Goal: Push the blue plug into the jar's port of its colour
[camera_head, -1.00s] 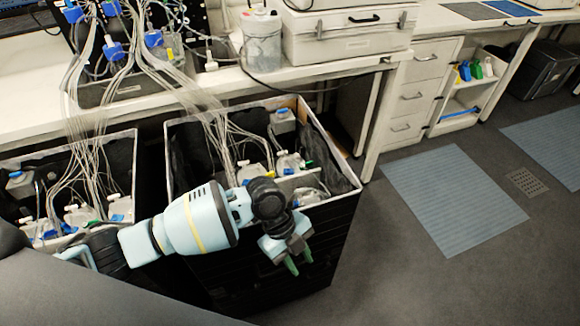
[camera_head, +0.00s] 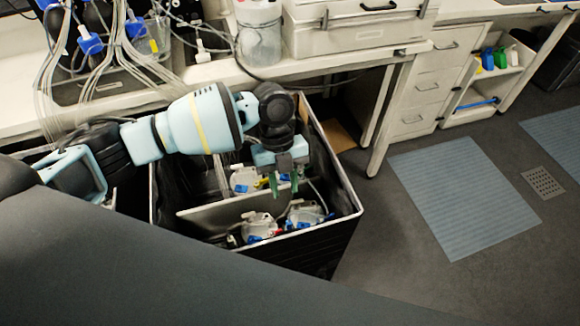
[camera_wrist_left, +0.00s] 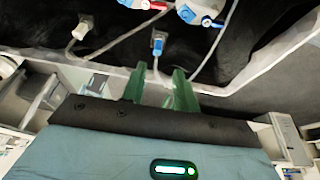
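Past the fingertips, within the bin, a small blue-and-white fitting on a thin tube, which looks like the blue plug (camera_wrist_left: 158,43), lies against the dark lining, apart from the fingers. Clear jars with coloured fittings stand in the bin: one at the front (camera_head: 258,226), one to its right (camera_head: 305,213) and one behind (camera_head: 243,181). I cannot tell which port is blue. My right gripper is not in view.
A light divider (camera_head: 205,214) crosses the bin, and its pale rim stands close to my gripper. A bench with a white case (camera_head: 360,38) is behind. Tubes hang at the left. Open floor with a blue-grey mat (camera_head: 450,195) lies to the right.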

